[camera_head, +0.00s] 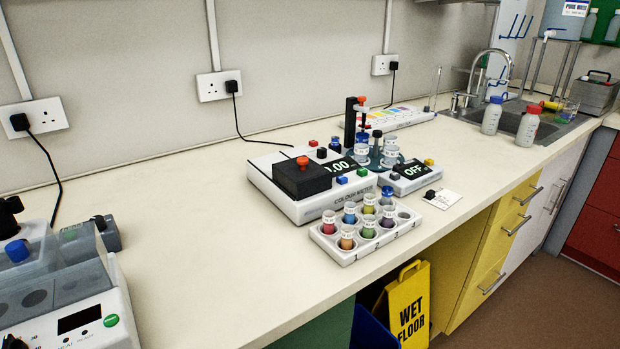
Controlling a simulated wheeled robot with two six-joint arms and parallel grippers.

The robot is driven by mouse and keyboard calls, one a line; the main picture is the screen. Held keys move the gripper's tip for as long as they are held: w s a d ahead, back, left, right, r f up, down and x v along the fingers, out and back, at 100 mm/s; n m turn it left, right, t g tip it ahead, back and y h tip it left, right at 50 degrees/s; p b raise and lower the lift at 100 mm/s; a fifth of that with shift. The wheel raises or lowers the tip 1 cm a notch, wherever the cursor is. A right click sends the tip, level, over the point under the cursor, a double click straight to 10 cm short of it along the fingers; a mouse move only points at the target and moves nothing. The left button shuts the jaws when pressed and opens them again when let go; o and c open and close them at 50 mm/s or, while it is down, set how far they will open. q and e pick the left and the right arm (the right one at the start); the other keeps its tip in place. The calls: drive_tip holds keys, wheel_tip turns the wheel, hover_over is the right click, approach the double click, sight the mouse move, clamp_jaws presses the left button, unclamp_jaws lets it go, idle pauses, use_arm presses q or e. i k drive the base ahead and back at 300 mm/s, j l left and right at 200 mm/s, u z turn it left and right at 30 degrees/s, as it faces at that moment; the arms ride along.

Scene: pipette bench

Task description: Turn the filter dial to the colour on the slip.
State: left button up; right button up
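A white colour meter (312,203) stands mid-bench, with a black block topped by a red knob (303,161) and a lit display (341,167). Small red, black, blue and green pieces sit on its top edges. Which part is the filter dial I cannot tell. A small white slip (447,199) lies on the bench to the right, with a black piece (430,194) at its left edge; its writing and colour are too small to read. Neither of my grippers shows in this view.
A white rack (345,256) of coloured vials stands in front of the meter. A unit reading OFF (411,177) and a stirrer-like stand (350,122) are beside and behind it. A grey machine (75,295) fills the left. Bare bench (200,240) lies between.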

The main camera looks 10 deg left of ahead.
sight(322, 151)
drive_tip(key=l+u, duration=0.15)
drive_tip(key=u, duration=0.3)
drive_tip(key=l+u, duration=0.2)
drive_tip(key=u, duration=0.25)
drive_tip(key=l+u, duration=0.2)
drive_tip(key=u, duration=0.25)
